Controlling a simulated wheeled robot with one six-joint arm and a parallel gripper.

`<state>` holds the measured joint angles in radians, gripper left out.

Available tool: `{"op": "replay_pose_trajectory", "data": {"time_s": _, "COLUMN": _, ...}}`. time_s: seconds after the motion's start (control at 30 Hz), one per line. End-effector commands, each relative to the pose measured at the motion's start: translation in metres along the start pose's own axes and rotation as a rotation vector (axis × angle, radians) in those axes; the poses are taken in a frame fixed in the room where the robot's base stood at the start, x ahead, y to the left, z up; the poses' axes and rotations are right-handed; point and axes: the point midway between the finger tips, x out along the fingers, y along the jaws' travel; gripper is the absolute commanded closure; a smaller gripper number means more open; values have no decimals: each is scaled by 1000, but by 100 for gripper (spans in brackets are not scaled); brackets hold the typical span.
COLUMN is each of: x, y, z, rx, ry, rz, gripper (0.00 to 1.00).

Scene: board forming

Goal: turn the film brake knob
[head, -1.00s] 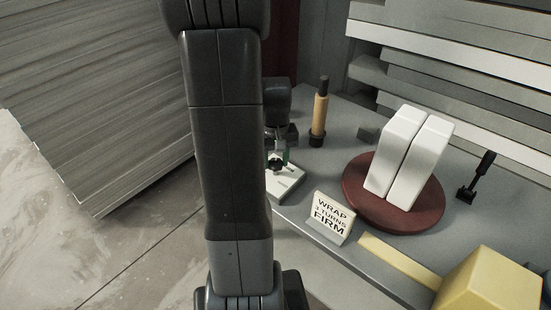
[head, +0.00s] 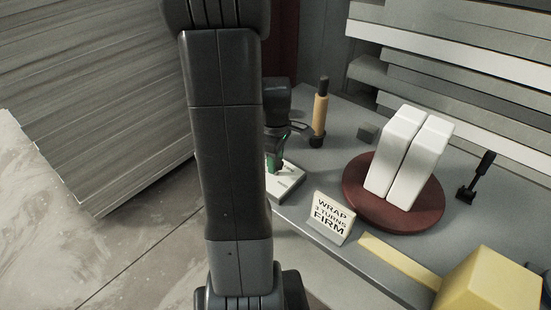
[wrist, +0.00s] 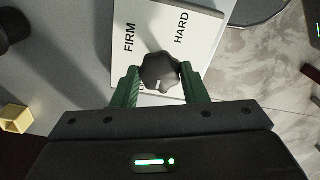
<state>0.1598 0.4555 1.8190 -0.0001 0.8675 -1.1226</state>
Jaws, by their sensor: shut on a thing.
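The film brake knob (wrist: 160,72) is black and lobed, with a small pale mark on its edge nearest my gripper. It sits on a white plate (wrist: 160,28) lettered FIRM and HARD in the wrist view. My gripper (wrist: 160,70) has its green fingers on both sides of the knob and is shut on it. In the head view the white plate (head: 288,184) shows beside my arm. My gripper (head: 274,158) is over it there, partly behind the arm, and I cannot make out the knob.
A sign (head: 331,218) reading WRAP 3 TURNS FIRM stands at the bench's front edge. A tan roll with a dark handle (head: 320,112) stands behind the plate. Two white blocks (head: 393,155) stand on a red turntable (head: 434,217). A yellow block (head: 488,285) is at lower right.

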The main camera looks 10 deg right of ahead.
Motion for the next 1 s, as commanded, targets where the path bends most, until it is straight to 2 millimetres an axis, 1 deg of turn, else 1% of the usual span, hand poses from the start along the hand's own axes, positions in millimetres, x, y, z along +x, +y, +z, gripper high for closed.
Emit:
{"op": "replay_pose_trajectory", "data": {"time_s": 0.2, "x": -1, "y": 1, "z": 0, "rx": -179, "ry": 1, "rz": 4, "gripper": 83}}
{"op": "replay_pose_trajectory", "data": {"time_s": 0.5, "x": -1, "y": 1, "z": -1, "rx": -350, "ry": 1, "rz": 4, "gripper": 83}}
{"op": "replay_pose_trajectory", "data": {"time_s": 0.7, "x": -1, "y": 1, "z": -1, "rx": -405, "ry": 1, "rz": 4, "gripper": 83}}
{"op": "replay_pose_trajectory", "data": {"time_s": 1.0, "x": -1, "y": 1, "z": -1, "rx": -424, "ry": 1, "rz": 4, "gripper": 83}}
